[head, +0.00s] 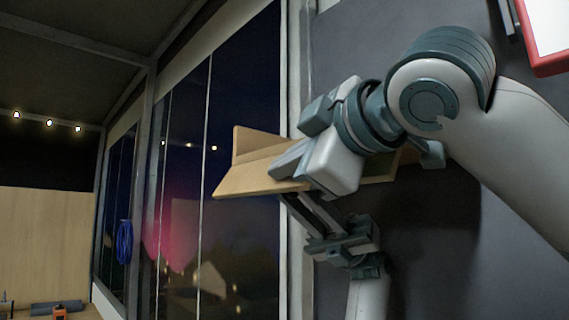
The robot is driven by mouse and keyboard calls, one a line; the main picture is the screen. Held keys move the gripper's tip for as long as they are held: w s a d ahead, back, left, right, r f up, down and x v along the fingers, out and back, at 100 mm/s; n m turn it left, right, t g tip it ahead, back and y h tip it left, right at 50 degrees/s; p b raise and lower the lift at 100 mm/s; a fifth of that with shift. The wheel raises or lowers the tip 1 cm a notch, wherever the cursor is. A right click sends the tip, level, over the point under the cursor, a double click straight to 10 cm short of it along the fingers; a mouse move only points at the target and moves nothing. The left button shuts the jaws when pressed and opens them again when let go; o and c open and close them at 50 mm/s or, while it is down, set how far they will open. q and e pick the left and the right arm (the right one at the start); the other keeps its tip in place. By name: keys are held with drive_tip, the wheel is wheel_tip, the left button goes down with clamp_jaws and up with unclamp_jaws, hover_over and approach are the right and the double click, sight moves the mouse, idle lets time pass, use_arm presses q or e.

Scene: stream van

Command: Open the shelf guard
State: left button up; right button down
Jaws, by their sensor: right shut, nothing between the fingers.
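The shelf guard appears to be the light wooden panel (243,181) along the front of a wooden shelf by the window frame. A second wooden board (252,143) stands up behind it. My right gripper (292,158) reaches in from the right and is shut and empty, close over the panel; I cannot tell whether it touches. Its wrist covers the shelf's right part. A smaller gripper (302,201), which I take as my left, comes up from below, under the panel. Its fingertips are partly hidden at the underside, so its opening is unclear.
A dark wall (440,270) stands behind my arms. Tall dark window panes (240,100) fill the middle. A blue cable coil (124,242) hangs at the left. An orange item (59,312) lies at the lower left. A red-framed board (548,35) is at the upper right.

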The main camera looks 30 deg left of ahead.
use_arm(q)
drive_tip(key=o, duration=0.4)
drive_tip(key=shift+s, duration=0.25)
use_arm(e)
drive_tip(key=shift+w+d+f, duration=0.2)
drive_tip(key=shift+w+f, duration=0.25)
drive_tip(key=shift+w, duration=0.15)
use_arm(q)
drive_tip(key=shift+o, duration=0.2)
use_arm(e)
drive_tip(key=shift+d, duration=0.1)
use_arm(q)
drive_tip(key=shift+a+r, duration=0.1)
use_arm(e)
drive_tip(key=shift+r, duration=0.15)
use_arm(q)
drive_tip(key=shift+w, duration=0.1)
